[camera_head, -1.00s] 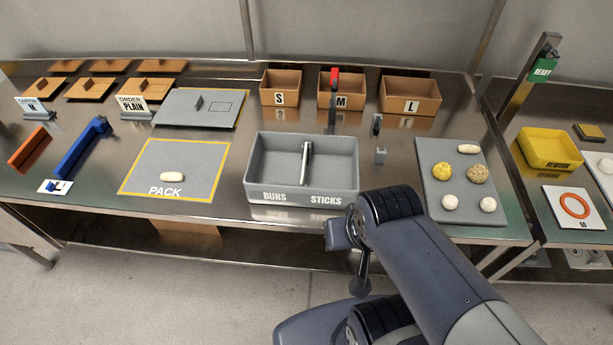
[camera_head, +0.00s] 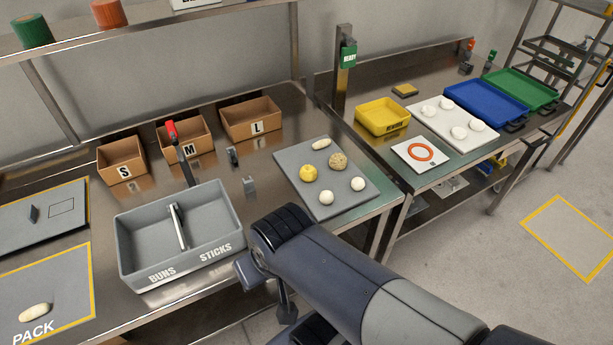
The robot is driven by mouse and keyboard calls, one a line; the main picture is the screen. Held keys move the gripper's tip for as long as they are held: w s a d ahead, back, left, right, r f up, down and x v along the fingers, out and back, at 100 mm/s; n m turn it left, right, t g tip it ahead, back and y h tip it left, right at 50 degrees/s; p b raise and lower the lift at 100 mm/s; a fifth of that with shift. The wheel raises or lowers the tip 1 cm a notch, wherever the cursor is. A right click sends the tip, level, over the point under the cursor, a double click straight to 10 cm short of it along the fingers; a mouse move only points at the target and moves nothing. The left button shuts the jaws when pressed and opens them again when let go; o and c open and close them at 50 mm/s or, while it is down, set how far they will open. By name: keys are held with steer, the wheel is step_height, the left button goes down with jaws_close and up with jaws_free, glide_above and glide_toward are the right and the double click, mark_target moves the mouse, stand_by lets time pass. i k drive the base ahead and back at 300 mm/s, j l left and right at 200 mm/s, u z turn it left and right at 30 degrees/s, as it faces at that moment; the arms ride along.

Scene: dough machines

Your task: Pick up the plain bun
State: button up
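Two smooth white plain buns, one at left (camera_head: 326,198) and one at right (camera_head: 358,184), sit on the front part of a grey board (camera_head: 290,182). A yellow-topped bun (camera_head: 309,172), a seeded bun (camera_head: 338,160) and a pale stick (camera_head: 320,144) lie behind them on the same board. My arm reaches in from the lower right, its end in front of the table and left of the board, apart from the buns. My gripper (camera_head: 286,305) is mostly hidden by the arm, and its fingers cannot be made out.
A grey divided bin (camera_head: 140,276) marked BUNS and STICKS stands left of the board and looks empty. Cardboard boxes S, M and L (camera_head: 250,120) stand behind. A pale stick (camera_head: 35,312) lies on the PACK mat. A yellow tray (camera_head: 383,118) and white dough pieces are on the right table.

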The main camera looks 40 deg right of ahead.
mark_target(308, 174)
steer(key=z, duration=1.05)
steer(key=i+l+u, duration=0.2)
steer(key=u, duration=0.2)
steer(key=i+l+u, duration=0.15)
steer(key=l+u, duration=0.3)
steer(key=i+l+u, duration=0.1)
steer(key=l+u, duration=0.3)
